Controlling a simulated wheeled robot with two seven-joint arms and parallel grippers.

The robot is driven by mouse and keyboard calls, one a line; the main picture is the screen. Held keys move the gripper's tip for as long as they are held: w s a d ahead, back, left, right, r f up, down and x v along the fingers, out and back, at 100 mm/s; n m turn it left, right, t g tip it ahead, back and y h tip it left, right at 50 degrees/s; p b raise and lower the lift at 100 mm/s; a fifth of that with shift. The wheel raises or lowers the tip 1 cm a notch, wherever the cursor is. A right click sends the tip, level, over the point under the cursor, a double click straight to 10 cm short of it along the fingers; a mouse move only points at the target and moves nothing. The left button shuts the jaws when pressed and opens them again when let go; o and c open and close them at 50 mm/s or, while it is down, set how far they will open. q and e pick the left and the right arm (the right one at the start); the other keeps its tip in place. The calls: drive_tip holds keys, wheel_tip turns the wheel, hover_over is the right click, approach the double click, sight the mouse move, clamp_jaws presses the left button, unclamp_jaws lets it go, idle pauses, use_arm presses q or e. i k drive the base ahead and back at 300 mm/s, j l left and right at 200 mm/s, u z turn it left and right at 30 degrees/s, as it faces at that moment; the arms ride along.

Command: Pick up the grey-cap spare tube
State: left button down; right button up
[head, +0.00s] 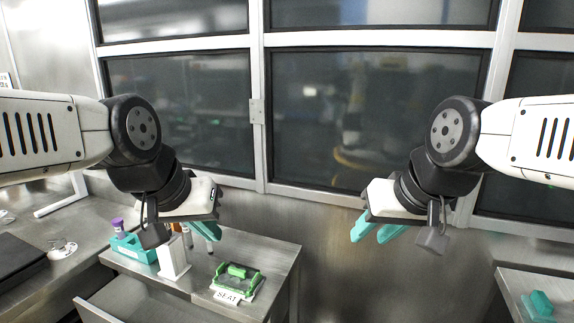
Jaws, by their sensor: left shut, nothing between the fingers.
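I cannot make out a grey cap for certain. A tube with a purple cap (118,226) stands in a teal rack (133,247) on the steel table at left. Another small tube (187,238) shows behind a white upright holder (173,262), partly hidden by my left gripper. My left gripper (212,234) is shut and empty, above the table and to the right of the holder. My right gripper (374,236) is open and empty, in the air before the steel wall, away from the tubes.
A green fixture (238,278) with a "SEAT" label (227,297) lies on the table's right part. An open drawer (130,300) juts out below the table's front. A side bench (45,285) stands at left. Another table (515,285) with a teal-green item (541,304) is at lower right.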

sight(187, 231)
drive_tip(key=k+j, duration=0.35)
drive_tip(key=j, duration=0.15)
drive_tip(key=k+j, duration=0.1)
drive_tip(key=j, duration=0.4)
drive_tip(key=k+j, duration=0.1)
drive_tip(key=j, duration=0.35)
drive_tip(key=k+j+u, duration=0.1)
drive_tip(key=j, duration=0.4)
drive_tip(key=i+j, duration=0.35)
drive_tip(key=i+j+u, duration=0.1)
drive_tip(key=i+j, duration=0.25)
drive_tip(key=j, duration=0.2)
drive_tip(key=i+j, duration=0.1)
drive_tip(key=i, duration=0.25)
